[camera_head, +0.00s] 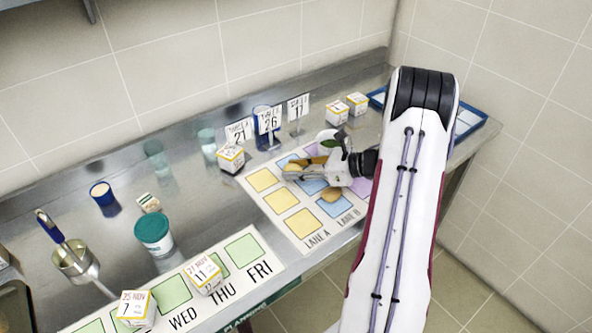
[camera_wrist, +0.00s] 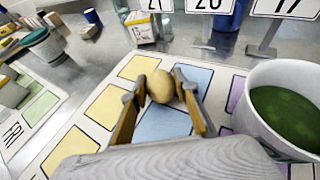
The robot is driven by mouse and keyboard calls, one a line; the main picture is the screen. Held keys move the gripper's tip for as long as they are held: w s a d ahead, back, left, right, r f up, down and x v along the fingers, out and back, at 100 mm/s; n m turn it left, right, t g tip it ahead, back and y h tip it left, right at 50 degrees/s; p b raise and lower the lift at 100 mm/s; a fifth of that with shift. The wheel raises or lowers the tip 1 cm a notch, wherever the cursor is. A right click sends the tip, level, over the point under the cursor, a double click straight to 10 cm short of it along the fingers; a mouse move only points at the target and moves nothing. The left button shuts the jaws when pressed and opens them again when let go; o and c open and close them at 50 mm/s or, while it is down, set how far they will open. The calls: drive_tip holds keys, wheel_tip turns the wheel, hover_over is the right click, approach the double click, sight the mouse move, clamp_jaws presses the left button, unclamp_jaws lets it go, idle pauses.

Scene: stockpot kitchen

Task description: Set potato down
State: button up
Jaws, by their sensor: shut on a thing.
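My gripper (camera_head: 291,171) is shut on a tan, rounded potato (camera_wrist: 161,86), which sits between the two fingertips in the wrist view. It is over the white lane mat (camera_head: 290,228) with its yellow, blue and purple squares. In the wrist view the potato appears over the blue squares, near the yellow column. I cannot tell whether it touches the mat. In the head view the fingers largely hide it. Another tan, rounded thing (camera_head: 331,194) lies on a blue square in front of my gripper.
A white pot with green contents (camera_wrist: 288,108) stands close on the right in the wrist view. Number signs (camera_head: 269,121) and a small box (camera_head: 230,158) stand behind the mat. A teal-lidded tub (camera_head: 154,234) and a weekday mat (camera_head: 240,267) are to the left.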

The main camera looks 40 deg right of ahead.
drive_tip(key=shift+f, duration=0.25)
drive_tip(key=shift+f, duration=0.2)
drive_tip(key=o, duration=1.1)
drive_tip(key=shift+r, duration=0.2)
drive_tip(key=v, duration=1.2)
drive_tip(key=shift+f, duration=0.1)
